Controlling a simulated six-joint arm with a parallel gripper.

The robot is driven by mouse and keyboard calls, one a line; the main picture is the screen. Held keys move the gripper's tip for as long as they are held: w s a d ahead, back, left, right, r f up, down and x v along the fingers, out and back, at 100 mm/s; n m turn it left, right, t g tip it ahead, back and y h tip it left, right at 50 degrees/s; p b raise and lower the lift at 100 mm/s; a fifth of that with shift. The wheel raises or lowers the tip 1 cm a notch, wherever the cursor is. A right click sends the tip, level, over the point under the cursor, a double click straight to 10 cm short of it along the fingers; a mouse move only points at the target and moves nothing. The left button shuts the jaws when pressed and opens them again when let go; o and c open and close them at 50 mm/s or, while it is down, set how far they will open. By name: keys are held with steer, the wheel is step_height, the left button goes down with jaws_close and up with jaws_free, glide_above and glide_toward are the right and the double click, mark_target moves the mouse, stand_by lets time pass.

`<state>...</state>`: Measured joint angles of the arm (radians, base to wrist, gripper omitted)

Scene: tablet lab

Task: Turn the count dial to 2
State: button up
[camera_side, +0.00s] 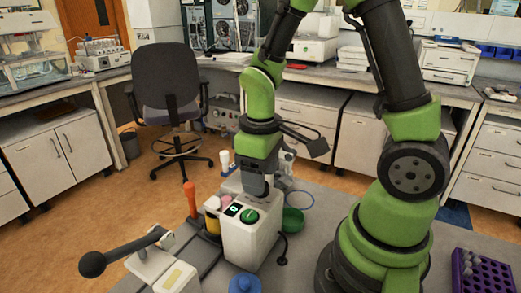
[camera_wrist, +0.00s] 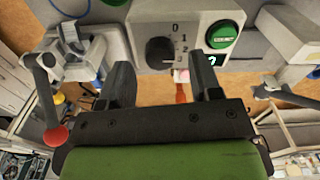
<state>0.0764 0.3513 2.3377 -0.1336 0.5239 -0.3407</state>
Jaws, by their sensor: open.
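Whether the fingers touch the dial is unclear. In the side view my gripper (camera_side: 257,188) hangs close above the white machine (camera_side: 243,245), and the dial is hidden there.
A green button (camera_wrist: 222,36) and a small lit display sit right of the dial. A lever with a black knob (camera_side: 92,264) stands front left. An orange-handled item (camera_side: 190,198), a green dish (camera_side: 292,221) and a purple rack (camera_side: 482,273) are also on the bench.

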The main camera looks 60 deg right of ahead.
step_height(320, 180, up, 8)
stand_by(0.4)
steer(key=shift+r, duration=0.1)
steer(key=s+a+r+m+t+y, duration=0.2)
steer(key=s+a+r+m+t, duration=0.2)
steer(key=s+r+t, duration=0.3)
steer(key=shift+s+a+r+m, duration=0.25)
steer(key=shift+s+r+m, duration=0.15)
steer(key=shift+r+m, duration=0.3)
stand_by(0.9)
